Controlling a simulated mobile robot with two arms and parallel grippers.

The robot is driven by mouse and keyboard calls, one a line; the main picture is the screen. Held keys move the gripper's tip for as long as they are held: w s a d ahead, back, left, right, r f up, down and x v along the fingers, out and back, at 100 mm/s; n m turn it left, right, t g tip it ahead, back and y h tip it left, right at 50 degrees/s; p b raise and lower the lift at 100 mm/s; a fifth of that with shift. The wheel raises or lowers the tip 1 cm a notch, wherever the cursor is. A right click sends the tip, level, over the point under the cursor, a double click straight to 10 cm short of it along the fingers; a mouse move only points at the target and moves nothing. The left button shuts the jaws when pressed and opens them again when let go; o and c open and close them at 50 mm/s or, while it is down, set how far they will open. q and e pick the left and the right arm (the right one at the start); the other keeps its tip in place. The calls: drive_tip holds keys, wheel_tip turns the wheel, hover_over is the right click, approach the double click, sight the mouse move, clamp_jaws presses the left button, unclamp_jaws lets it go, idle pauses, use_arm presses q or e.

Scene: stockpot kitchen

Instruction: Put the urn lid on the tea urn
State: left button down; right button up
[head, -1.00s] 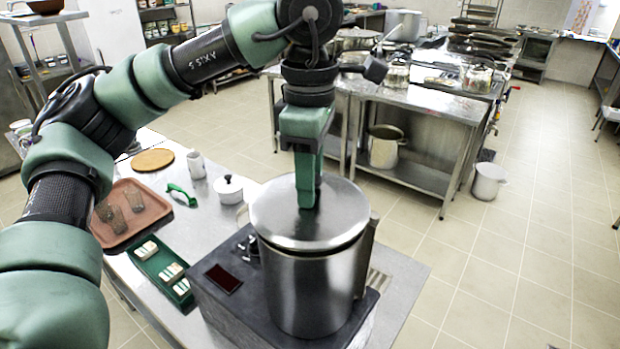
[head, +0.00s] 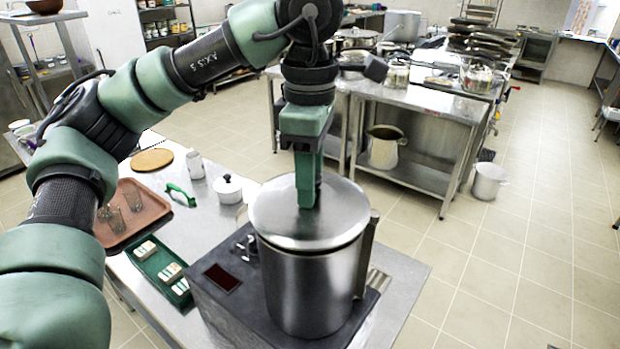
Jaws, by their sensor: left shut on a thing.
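The tea urn (head: 312,290) is a large steel cylinder standing on a dark base unit on the steel table. The round steel urn lid (head: 275,215) lies over the urn's mouth, looking roughly level. Whether it is fully seated all round I cannot tell. My left gripper (head: 309,200) points straight down at the middle of the lid and is shut on it, with its fingertips hiding the grip point. My right gripper is not in view.
On the table (head: 400,280) are a brown tray (head: 140,218) with glasses, a green tray (head: 150,265) with small packets, a white lidded pot (head: 228,190), a green-handled item (head: 180,194), a white canister (head: 195,165) and a round board (head: 152,159). Another steel table (head: 430,105) stands behind.

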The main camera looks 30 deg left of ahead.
use_arm(q)
drive_tip(key=shift+f+b, duration=0.4)
idle(0.5)
drive_tip(key=c, duration=0.9)
unclamp_jaws()
wheel_tip(320, 180, up, 8)
drive_tip(key=shift+f+p, duration=0.1)
drive_tip(key=shift+p, duration=0.2)
